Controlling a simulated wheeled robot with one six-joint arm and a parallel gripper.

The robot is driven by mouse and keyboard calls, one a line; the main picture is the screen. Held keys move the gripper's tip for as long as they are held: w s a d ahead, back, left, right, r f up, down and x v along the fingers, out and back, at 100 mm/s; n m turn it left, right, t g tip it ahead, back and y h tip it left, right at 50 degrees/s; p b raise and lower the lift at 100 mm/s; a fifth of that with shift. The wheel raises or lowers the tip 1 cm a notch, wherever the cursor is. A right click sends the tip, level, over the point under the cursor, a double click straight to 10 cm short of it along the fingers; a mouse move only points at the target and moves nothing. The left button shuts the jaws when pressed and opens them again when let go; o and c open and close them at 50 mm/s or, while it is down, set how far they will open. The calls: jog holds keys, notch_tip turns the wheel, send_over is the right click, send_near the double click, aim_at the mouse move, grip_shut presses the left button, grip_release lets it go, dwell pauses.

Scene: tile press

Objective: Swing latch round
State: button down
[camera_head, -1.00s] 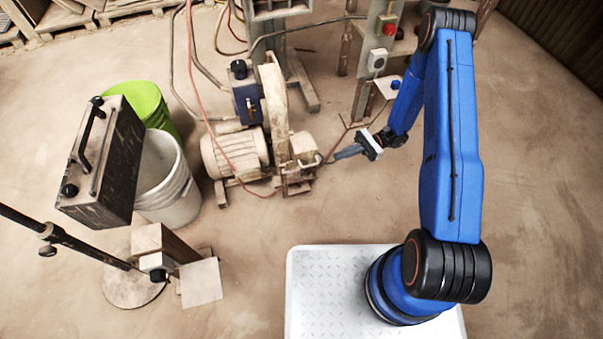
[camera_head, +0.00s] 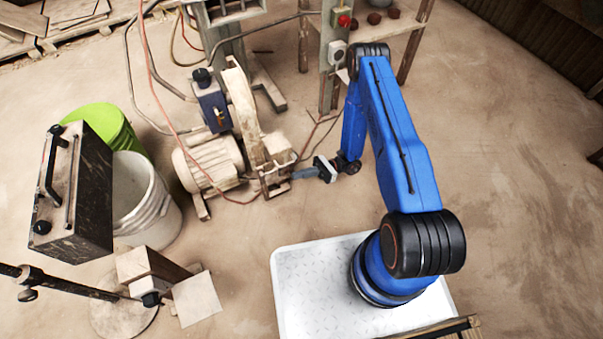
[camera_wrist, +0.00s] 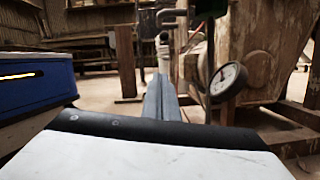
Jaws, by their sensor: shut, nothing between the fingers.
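My gripper (camera_head: 293,174) is shut and empty, its grey fingers pointing left at the pale frame at the end of the motor machine (camera_head: 275,153). In the head view the fingertips are very close to that frame; I cannot tell whether they touch. In the wrist view my shut fingers (camera_wrist: 160,90) point ahead at a pale upright fitting (camera_wrist: 163,52) below a dark pipe. A round dial gauge (camera_wrist: 228,80) is right of the fingers. I cannot single out the latch for certain in either view.
A blue box-like part (camera_wrist: 35,90) is close on the left in the wrist view. A dark case (camera_head: 75,195), a white bucket (camera_head: 150,215) and a green bucket (camera_head: 110,120) stand left. A post with a red button (camera_head: 338,30) rises behind. Floor right of my arm is clear.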

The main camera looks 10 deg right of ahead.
jog(key=a+r, duration=0.5)
jog(key=a, duration=0.1)
jog(key=shift+s+a+r, duration=0.15)
jog(key=shift+s+r, duration=0.05)
jog(key=shift+s, duration=0.15)
jog(key=shift+r+h, duration=0.6)
jog(key=shift+h, duration=0.1)
jog(key=shift+d, duration=0.2)
